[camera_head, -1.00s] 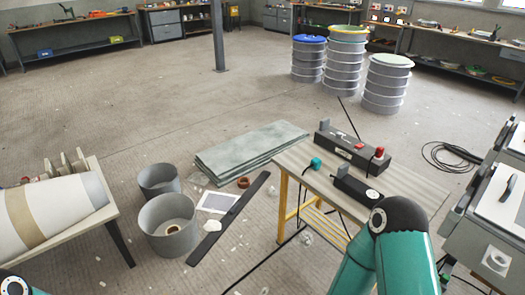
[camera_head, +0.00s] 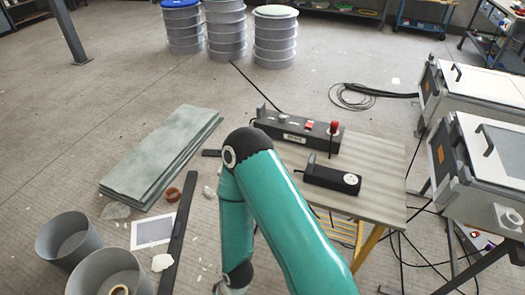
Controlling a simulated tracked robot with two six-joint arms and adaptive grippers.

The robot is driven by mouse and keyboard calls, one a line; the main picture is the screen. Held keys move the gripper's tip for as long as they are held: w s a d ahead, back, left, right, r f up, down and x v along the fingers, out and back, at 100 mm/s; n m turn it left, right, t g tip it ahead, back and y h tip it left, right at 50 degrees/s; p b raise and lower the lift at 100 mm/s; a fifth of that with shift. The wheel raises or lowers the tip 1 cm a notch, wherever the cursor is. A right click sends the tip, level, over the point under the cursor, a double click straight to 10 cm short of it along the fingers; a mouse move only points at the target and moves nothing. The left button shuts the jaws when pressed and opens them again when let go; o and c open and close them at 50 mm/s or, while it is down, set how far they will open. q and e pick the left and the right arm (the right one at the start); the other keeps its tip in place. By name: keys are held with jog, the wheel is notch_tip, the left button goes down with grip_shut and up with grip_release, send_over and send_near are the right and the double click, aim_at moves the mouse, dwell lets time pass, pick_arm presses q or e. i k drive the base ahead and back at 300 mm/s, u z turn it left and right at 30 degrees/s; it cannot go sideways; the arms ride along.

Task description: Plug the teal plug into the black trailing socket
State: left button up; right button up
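The black trailing socket (camera_head: 328,177) lies on the workbench (camera_head: 378,160), with a pale round outlet face at its right end. I cannot see the teal plug; my teal arm covers the bench's left part. The arm rises from the bottom of the picture to an elbow left of the bench, then bends down to the bottom edge. Neither gripper is in view.
A longer black power box (camera_head: 300,137) with a red plug (camera_head: 334,127) stands behind the socket. Grey machines (camera_head: 485,150) stand on the right. Grey sheets (camera_head: 165,155), buckets (camera_head: 70,240) and a dark bar (camera_head: 178,235) lie left. Cables run across the floor.

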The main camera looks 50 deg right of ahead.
aim_at(342, 182)
jog(key=z, duration=0.45)
jog(key=i, duration=0.95)
jog(key=z, duration=0.8)
jog(key=k, duration=0.8)
jog(key=z, duration=0.15)
jog(key=i, duration=0.9)
jog(key=u, duration=0.05)
